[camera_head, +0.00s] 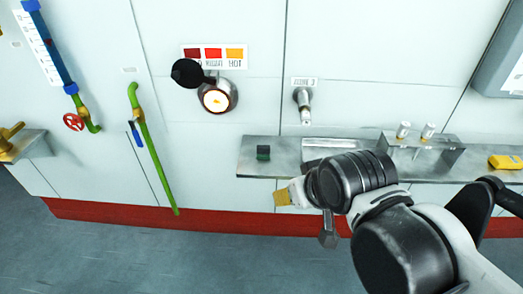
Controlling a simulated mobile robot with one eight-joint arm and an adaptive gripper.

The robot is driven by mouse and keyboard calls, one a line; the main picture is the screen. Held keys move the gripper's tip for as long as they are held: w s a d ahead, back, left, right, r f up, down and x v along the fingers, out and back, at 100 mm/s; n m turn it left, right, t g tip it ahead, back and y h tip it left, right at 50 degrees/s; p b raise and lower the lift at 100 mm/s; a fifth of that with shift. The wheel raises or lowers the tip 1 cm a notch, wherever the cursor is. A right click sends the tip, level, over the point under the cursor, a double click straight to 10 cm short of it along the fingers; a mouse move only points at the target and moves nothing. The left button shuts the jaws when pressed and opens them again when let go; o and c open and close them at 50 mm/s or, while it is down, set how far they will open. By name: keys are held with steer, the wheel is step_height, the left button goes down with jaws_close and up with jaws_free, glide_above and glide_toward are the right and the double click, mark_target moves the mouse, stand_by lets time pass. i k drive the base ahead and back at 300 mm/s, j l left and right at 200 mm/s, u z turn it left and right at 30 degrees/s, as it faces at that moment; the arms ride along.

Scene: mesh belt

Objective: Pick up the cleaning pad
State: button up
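A small dark block with a green face (263,152) sits on the left part of the metal shelf (249,165); it may be the cleaning pad, but it is too small to be sure. My gripper (284,197) is at the end of my arm, in front of and below the shelf's front edge in the picture, to the lower right of the dark block and apart from it. A tan-yellow piece shows at its tip; I cannot tell whether it is part of the gripper or something held.
A recessed tray (325,146) and a metal rack (448,158) with two small white-topped vials are on the shelf. A yellow device (506,162) lies at the far right. A nozzle (304,105) and a round port (217,98) with a black cover are on the wall. The floor at left is clear.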

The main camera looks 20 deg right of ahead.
mark_target(263, 151)
steer(key=i+j+z, duration=0.65)
steer(key=j, duration=0.25)
steer(key=i+l, duration=0.05)
